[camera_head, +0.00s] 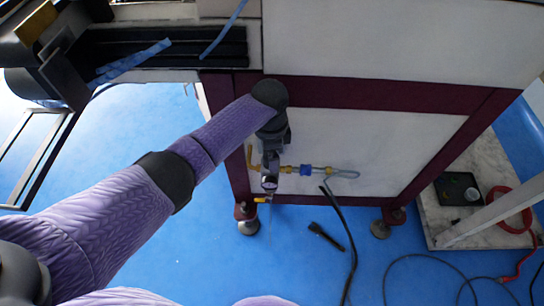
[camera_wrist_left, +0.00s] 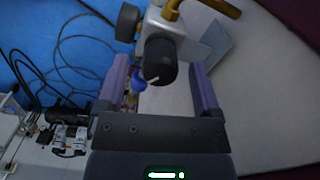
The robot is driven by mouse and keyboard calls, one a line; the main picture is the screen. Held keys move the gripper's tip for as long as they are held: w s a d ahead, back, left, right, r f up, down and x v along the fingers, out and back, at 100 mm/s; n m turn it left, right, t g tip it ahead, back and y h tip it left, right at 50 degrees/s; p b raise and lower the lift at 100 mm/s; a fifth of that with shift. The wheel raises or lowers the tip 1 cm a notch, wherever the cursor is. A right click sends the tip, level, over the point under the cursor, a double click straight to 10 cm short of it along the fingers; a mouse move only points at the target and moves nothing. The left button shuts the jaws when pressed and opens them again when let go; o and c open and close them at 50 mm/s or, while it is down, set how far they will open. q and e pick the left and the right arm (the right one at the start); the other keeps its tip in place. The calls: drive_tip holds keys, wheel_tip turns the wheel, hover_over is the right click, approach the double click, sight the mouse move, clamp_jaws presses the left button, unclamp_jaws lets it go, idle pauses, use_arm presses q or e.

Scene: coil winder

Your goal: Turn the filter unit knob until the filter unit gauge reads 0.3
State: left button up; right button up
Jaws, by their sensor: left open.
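The filter unit's black knob (camera_wrist_left: 160,62), with a white mark line, sits between the two fingers of my left gripper (camera_wrist_left: 160,68) in the left wrist view. The fingers stand apart, with visible space on both sides of the knob. In the head view my left gripper (camera_head: 271,145) reaches down over the filter unit and hides the knob. The filter unit gauge (camera_head: 269,182) is a small round dial just below the gripper; its reading is too small to tell. In the wrist view a dark round part (camera_wrist_left: 127,22), likely the gauge, is edge-on. My right gripper is out of view.
A yellow lever (camera_head: 261,200) and a blue fitting (camera_head: 306,170) are close to the gauge on the machine's white panel (camera_head: 400,140). A dark hose (camera_head: 345,235) hangs to the floor. A black tool (camera_head: 325,237) lies on the open blue floor (camera_head: 190,250).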

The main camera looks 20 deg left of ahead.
use_arm(q)
drive_tip(key=shift+f, duration=0.55)
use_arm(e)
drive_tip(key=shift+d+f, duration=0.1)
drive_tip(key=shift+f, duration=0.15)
use_arm(q)
drive_tip(key=shift+r, duration=0.1)
drive_tip(key=shift+c, duration=1)
clamp_jaws()
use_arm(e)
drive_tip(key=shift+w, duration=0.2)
